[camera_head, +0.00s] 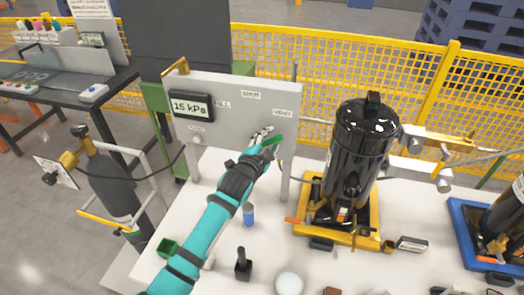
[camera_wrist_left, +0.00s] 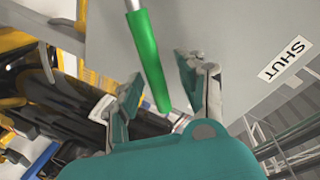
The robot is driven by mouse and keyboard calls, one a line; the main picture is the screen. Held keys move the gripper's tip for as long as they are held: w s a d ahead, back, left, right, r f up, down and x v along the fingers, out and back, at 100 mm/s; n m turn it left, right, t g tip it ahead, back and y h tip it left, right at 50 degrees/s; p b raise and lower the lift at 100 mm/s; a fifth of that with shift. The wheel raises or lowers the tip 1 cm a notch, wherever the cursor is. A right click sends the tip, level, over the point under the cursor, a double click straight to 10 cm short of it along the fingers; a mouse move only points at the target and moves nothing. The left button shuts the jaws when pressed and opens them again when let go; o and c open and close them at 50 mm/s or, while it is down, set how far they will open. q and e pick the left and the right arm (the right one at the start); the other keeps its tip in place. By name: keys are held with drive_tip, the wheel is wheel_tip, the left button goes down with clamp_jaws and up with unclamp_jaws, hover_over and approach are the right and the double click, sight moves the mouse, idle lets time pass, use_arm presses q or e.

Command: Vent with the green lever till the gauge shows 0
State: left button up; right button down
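The gauge (camera_head: 190,106) on the grey panel (camera_head: 235,128) reads 15 kPa. The panel carries the labels FILL, SHUT (camera_head: 251,95) and VENT (camera_head: 282,113). The green lever (camera_head: 272,141) shows below the VENT label, partly hidden by my left gripper (camera_head: 264,142). In the left wrist view the green lever (camera_wrist_left: 148,58) runs down between the two fingers of my left gripper (camera_wrist_left: 160,88), which stand apart with a gap on each side. The SHUT label (camera_wrist_left: 286,60) is to the right there. My right gripper is not in view.
A black compressor tank (camera_head: 358,150) stands on a yellow pallet (camera_head: 335,232) right of the panel. A blue pallet (camera_head: 470,225) holds another unit. Small items, including a black stamp-like block (camera_head: 243,265) and a white disc (camera_head: 289,283), lie on the white table.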

use_arm(q)
drive_tip(key=v, duration=1.1)
drive_tip(key=shift+s+a, duration=0.15)
drive_tip(key=shift+s, duration=0.1)
drive_tip(key=shift+f, duration=0.1)
drive_tip(key=s+a+f+n+g+y, duration=0.4)
drive_tip(key=s+a+f+n, duration=0.2)
drive_tip(key=s+a+f, duration=0.35)
drive_tip(key=s+a+f+n+g+y, duration=0.15)
drive_tip(key=s+a, duration=0.25)
drive_tip(key=s, duration=0.4)
drive_tip(key=s+a+f+n+g, duration=0.3)
drive_tip(key=s+a, duration=0.1)
drive_tip(key=s, duration=0.3)
drive_tip(key=s+a+f+n+g+y, duration=0.1)
drive_tip(key=s+a+f+n+g, duration=0.2)
drive_tip(key=s, duration=0.5)
wheel_tip(320, 180, down, 28)
drive_tip(key=s+b, duration=0.2)
drive_tip(key=s+a+f+g+b, duration=0.1)
drive_tip(key=s+a+f+g, duration=0.1)
drive_tip(key=s+f, duration=1.4)
drive_tip(key=shift+a+f+m+b, duration=0.4)
drive_tip(key=shift+a+f+m, duration=0.1)
drive_tip(key=shift+a, duration=0.1)
